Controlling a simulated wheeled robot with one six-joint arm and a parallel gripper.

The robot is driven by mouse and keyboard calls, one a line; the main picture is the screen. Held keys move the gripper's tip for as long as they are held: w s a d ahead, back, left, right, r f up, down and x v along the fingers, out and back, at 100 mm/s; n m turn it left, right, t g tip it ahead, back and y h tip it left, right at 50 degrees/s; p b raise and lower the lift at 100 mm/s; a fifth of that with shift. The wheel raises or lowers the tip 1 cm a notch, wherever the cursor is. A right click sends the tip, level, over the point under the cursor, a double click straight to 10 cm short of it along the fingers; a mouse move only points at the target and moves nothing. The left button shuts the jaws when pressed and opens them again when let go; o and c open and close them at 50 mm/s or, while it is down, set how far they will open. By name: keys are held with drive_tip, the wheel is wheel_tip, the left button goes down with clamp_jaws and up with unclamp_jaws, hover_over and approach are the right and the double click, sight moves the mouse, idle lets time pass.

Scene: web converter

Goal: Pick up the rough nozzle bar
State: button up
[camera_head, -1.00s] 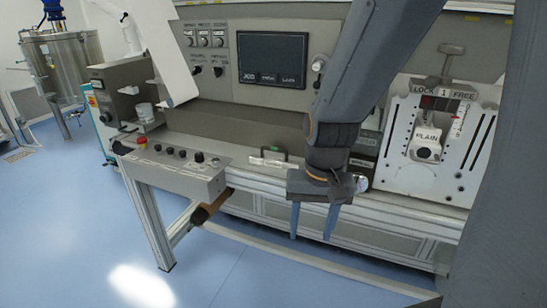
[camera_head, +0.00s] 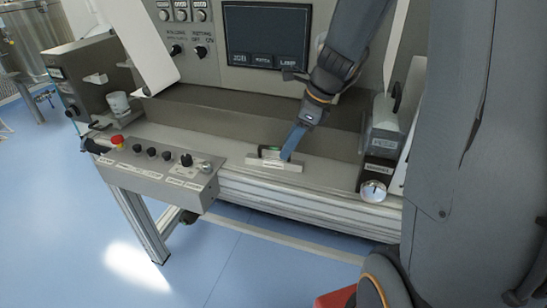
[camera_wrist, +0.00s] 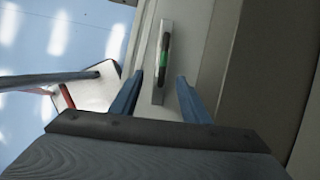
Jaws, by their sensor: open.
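A small pale bar (camera_head: 274,163) with a dark handle and a green mark lies on the machine's front ledge; I take it for the rough nozzle bar, though no label is readable. My gripper (camera_head: 288,152) reaches down to its right part, its blue finger overlapping the bar in the head view. In the wrist view my gripper (camera_wrist: 158,76) is open, one blue finger on each side of the bar's near end. The bar (camera_wrist: 163,62) runs lengthwise away between them, with gaps at both sides. I cannot tell the fingers' height against the bar.
A control box (camera_head: 160,172) with knobs and a red button juts out at left. A grey device with a round dial (camera_head: 373,191) stands right of the bar. The machine's panel with a screen (camera_head: 266,36) rises behind. The ledge around the bar is clear.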

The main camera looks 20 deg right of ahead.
sight(259, 159)
drive_tip(key=shift+w+a+p+x, duration=0.1)
drive_tip(key=shift+p+x, duration=0.15)
drive_tip(key=shift+x, duration=1.3)
drive_tip(key=shift+w+a+p+x, duration=0.1)
drive_tip(key=shift+p+x, duration=0.1)
drive_tip(key=shift+x, duration=1.35)
drive_tip(key=shift+r, duration=0.15)
drive_tip(key=shift+c, duration=0.4)
clamp_jaws()
